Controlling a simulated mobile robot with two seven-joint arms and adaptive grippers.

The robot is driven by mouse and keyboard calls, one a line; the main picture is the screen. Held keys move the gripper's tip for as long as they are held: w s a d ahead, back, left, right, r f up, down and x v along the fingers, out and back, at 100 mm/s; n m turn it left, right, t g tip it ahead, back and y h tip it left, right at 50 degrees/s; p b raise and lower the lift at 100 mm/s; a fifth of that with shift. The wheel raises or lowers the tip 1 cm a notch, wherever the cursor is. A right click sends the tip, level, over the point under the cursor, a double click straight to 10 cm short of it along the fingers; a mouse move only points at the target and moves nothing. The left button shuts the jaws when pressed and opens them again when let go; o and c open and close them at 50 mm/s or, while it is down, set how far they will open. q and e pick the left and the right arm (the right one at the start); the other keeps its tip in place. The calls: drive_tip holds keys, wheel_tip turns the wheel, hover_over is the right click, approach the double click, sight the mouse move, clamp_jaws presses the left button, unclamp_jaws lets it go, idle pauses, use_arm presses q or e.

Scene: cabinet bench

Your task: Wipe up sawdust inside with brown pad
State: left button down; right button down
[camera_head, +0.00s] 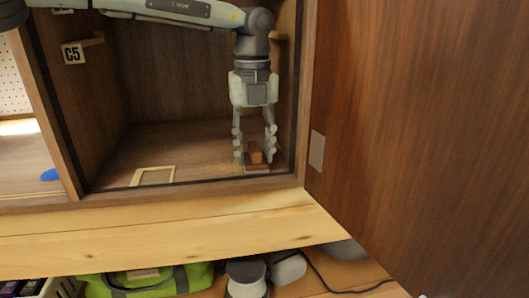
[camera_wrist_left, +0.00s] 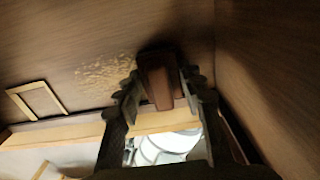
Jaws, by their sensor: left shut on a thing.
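The brown pad (camera_head: 256,156) is upright between the fingers of my left gripper (camera_head: 254,150), at the front right of the cabinet floor. A dark base shows under it, on or very close to the floor. In the left wrist view the brown pad (camera_wrist_left: 160,84) is between the fingertips of the left gripper (camera_wrist_left: 158,88). Pale sawdust (camera_wrist_left: 106,72) is scattered on the floor beside the pad. In the head view the sawdust is only a faint lighter patch left of the gripper. My right gripper is not in view.
The cabinet door (camera_head: 420,110) stands open at the right. A pale rectangular outline (camera_head: 152,176) marks the floor at the front left. The right side wall is close to the gripper. A green bag (camera_head: 150,282) lies below the cabinet.

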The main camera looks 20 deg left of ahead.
sight(196, 170)
use_arm(q)
drive_tip(key=shift+s+a+f+b, duration=0.1)
drive_tip(key=shift+s+a+b, duration=0.2)
drive_tip(key=shift+s+a, duration=0.35)
drive_tip(key=shift+s+a+r+b, duration=0.1)
drive_tip(key=shift+s+a+b, duration=0.2)
drive_tip(key=shift+a, duration=0.55)
drive_tip(key=shift+s+a+f+b, duration=0.1)
drive_tip(key=shift+s+a+b, duration=0.2)
drive_tip(key=shift+s+a, duration=0.35)
drive_tip(key=shift+s+a+b, duration=0.15)
drive_tip(key=shift+s+a, duration=0.15)
drive_tip(key=shift+a, duration=0.4)
drive_tip(key=shift+s+a+b, duration=0.15)
drive_tip(key=shift+s+a, duration=0.15)
drive_tip(key=shift+a, duration=0.4)
drive_tip(key=shift+s+a+b, duration=0.25)
drive_tip(key=shift+s+a, duration=0.25)
drive_tip(key=shift+a, duration=0.3)
drive_tip(key=shift+s+a+b, duration=0.2)
drive_tip(key=shift+s+a, duration=0.3)
drive_tip(key=shift+a, duration=0.3)
drive_tip(key=shift+w, duration=0.1)
